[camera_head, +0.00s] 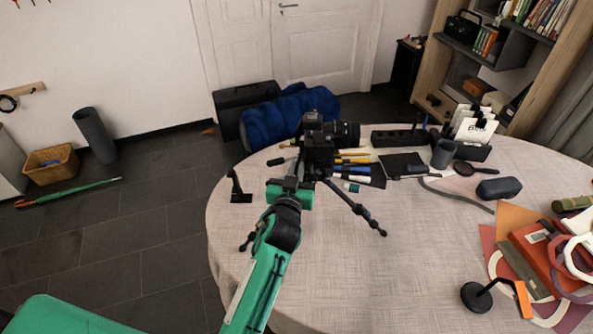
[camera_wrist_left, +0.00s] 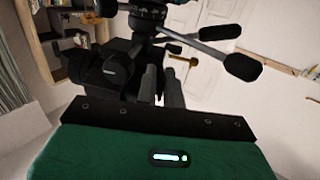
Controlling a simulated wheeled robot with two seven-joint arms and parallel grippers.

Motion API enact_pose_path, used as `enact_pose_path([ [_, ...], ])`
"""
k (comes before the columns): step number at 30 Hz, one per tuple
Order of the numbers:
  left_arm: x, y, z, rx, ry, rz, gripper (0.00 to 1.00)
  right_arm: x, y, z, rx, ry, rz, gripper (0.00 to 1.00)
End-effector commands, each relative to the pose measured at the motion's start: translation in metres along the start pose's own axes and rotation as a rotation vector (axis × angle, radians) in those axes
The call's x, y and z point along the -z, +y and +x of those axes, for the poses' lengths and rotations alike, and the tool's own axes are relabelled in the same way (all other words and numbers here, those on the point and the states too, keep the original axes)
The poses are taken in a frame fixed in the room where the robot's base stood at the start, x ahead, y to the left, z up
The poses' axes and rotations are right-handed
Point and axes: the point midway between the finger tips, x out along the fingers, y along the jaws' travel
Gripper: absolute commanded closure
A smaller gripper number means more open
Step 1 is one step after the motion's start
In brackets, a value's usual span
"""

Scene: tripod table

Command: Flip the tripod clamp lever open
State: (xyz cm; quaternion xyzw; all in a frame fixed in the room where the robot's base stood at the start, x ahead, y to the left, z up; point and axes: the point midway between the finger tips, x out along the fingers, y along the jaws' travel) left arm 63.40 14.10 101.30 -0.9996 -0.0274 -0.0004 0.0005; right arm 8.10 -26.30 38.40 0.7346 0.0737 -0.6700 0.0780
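The tripod (camera_head: 357,211) stands on the table with its dark legs spread, and a black camera (camera_head: 318,150) is mounted on top. The wrist view appears inverted: the camera (camera_wrist_left: 100,72) is at left, the tripod head (camera_wrist_left: 145,18) at the top and dark handles (camera_wrist_left: 238,62) at right. A small brass-coloured piece (camera_wrist_left: 180,60) shows near the middle; I cannot tell whether it is the clamp lever. My left gripper (camera_head: 297,175) is close against the near side of the tripod head. Its fingers (camera_wrist_left: 160,85) look close together, and their grip is unclear. My right gripper is out of view.
The table (camera_head: 350,285) is clear in front of the tripod. A small black stand (camera_head: 238,190) is at left.

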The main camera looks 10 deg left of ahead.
Motion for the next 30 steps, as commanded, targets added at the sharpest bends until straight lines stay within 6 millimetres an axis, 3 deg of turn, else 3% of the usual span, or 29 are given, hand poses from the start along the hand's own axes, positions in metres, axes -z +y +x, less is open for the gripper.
enact_pose_path([
  [1,0.002,0.000,0.000,0.000,0.003,0.000,0.81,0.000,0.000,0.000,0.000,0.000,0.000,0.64],
  [3,0.001,0.000,0.000,0.000,0.002,-0.001,0.71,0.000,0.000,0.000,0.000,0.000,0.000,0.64],
  [14,0.001,-0.001,0.000,-0.014,-0.001,0.001,0.71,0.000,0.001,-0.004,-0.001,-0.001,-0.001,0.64],
  [30,0.003,-0.011,0.001,-0.187,-0.001,0.006,0.71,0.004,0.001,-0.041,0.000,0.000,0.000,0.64],
])
